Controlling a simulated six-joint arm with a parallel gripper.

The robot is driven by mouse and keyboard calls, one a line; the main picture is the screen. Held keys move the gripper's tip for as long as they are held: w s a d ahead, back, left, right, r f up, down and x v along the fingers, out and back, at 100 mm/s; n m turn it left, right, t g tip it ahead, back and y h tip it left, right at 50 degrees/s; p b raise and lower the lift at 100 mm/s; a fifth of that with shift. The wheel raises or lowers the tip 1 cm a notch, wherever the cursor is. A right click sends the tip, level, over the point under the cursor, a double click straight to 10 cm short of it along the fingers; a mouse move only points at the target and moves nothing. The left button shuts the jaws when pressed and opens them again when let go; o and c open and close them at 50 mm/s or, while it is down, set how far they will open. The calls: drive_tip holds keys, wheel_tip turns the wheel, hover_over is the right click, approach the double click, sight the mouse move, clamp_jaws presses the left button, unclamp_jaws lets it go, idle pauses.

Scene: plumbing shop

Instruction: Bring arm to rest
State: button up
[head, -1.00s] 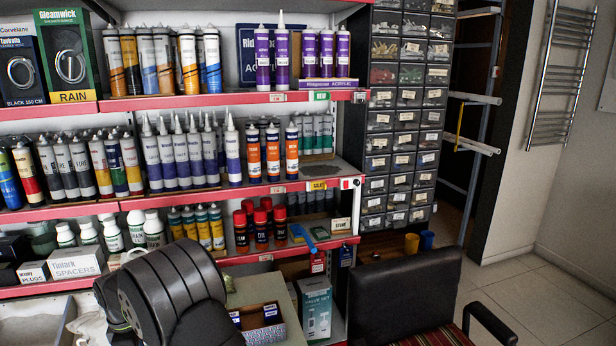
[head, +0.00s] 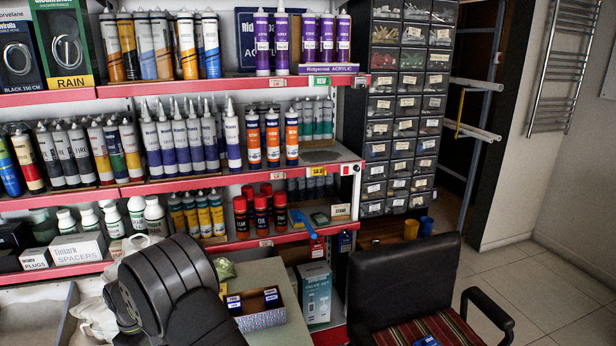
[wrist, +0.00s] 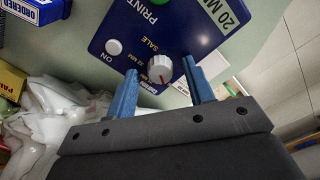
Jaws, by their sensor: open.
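My gripper (wrist: 160,88) shows in the wrist view with its two blue fingers spread apart and nothing between them. Beyond the fingertips is a dark blue panel or device (wrist: 215,35) with a grey knob, a white "ON" button and the words "PRINT" and "SALE". I cannot tell whether a finger touches it. In the head view my dark arm fills the lower left, and the gripper is not visible there.
Red-edged shelves (head: 250,245) carry many cartridges and cans. A box (head: 255,310) with blue-labelled items sits on the counter (head: 275,268). A black chair (head: 405,280) stands at right, with a small blue item on its seat. White plastic bags (wrist: 50,125) lie left of my gripper.

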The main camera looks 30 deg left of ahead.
drive_tip(key=m, duration=0.5)
drive_tip(key=shift+m, duration=0.3)
drive_tip(key=m, duration=0.5)
drive_tip(key=shift+m, duration=0.4)
drive_tip(key=o, duration=1.1)
drive_tip(key=shift+o, duration=0.2)
drive_tip(key=s+d+r+n+t+y, duration=0.1)
drive_tip(key=d+r+n+t, duration=0.1)
drive_tip(key=r+n, duration=0.65)
drive_tip(key=s+d+r+n+t, duration=0.2)
drive_tip(key=r+n, duration=0.5)
drive_tip(key=n, duration=0.2)
drive_tip(key=x, duration=1)
drive_tip(key=shift+w+d+r, duration=0.1)
drive_tip(key=shift+w+d, duration=0.05)
drive_tip(key=shift+w, duration=0.15)
